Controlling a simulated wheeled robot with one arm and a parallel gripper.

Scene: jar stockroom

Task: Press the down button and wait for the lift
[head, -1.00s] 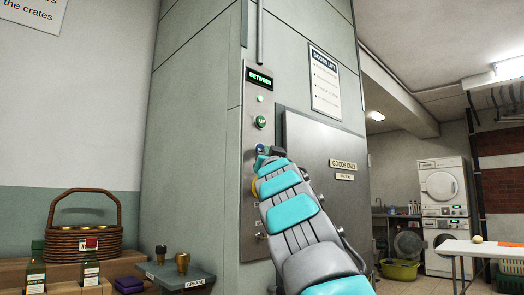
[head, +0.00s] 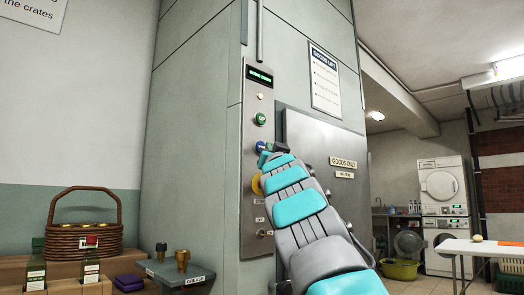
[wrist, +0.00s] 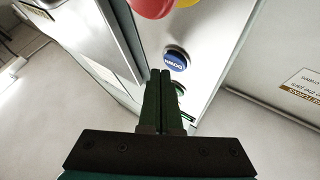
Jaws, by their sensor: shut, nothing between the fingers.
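The blue down button (head: 260,146) is on the tall metal lift panel (head: 250,215), below the green up button (head: 261,119). In the wrist view the down button (wrist: 177,60) faces me with its label upside down. My gripper (wrist: 161,74) is shut and empty, its tips just short of the button in the picture; I cannot tell whether they touch anything. In the head view my gripper (head: 274,150) is just right of the button, partly hidden by my arm. The panel display (head: 260,76) shows small green text, too blurred to read.
The grey lift door (head: 318,140) marked goods only is shut, right of the panel. A wicker basket (head: 85,240) and bottles stand at the left. A white table (head: 480,246) stands far right.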

